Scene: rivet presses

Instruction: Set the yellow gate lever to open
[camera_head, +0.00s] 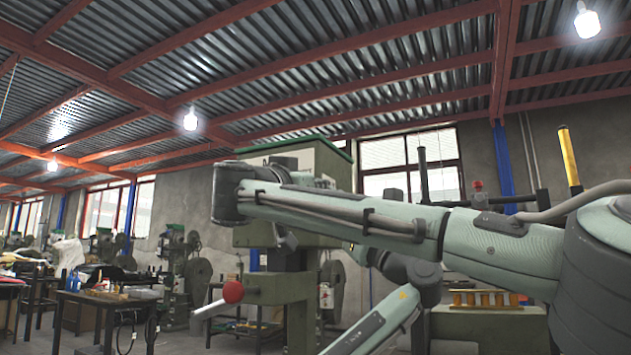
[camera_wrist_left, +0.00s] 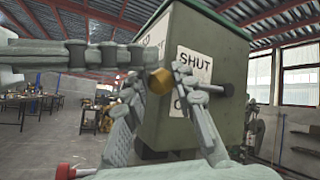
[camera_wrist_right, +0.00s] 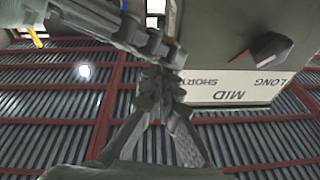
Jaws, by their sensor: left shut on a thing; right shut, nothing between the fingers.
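The yellow gate lever's round knob (camera_wrist_left: 159,82) shows in the left wrist view, beside the green press housing. My left gripper (camera_wrist_left: 160,78) is shut on it, one finger on each side. A white SHUT label (camera_wrist_left: 194,64) is just right of the knob. A second label below is mostly covered by a finger. In the head view my right arm covers most of this side. My right gripper (camera_head: 288,180) is shut and empty in front of the housing; its fingertips meet in the right wrist view (camera_wrist_right: 160,82).
A lever with a red ball (camera_head: 233,292) sticks out low on the press. A black dial (camera_wrist_right: 268,56) sits by a MID label (camera_wrist_right: 232,90). A yellow-topped post (camera_head: 570,157) stands right. Work tables (camera_head: 105,300) are far left.

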